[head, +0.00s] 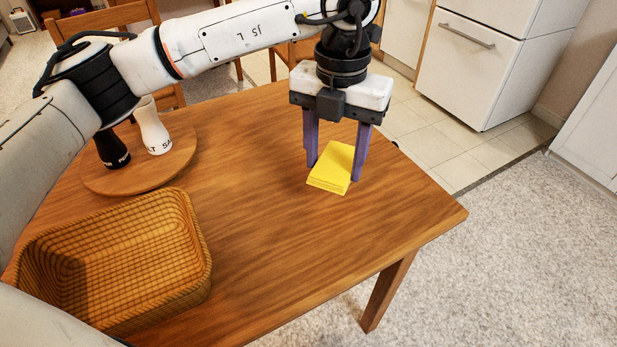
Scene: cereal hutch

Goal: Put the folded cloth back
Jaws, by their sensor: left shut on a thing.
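The folded cloth (331,170) is a small bright yellow stack of layers at the right part of the wooden table. My left gripper (333,172) points down over it, with one purple finger on each side. It is shut on the cloth. The cloth looks to be at or just above the table top; I cannot tell which. My right gripper is not in the head view.
An empty wicker basket (196,262) stands at the table's front left. Behind it, a round wooden board (120,180) holds a white shaker (152,130) and a black shaker (111,150). The wooden table (270,220) is clear between basket and cloth. Chairs stand behind.

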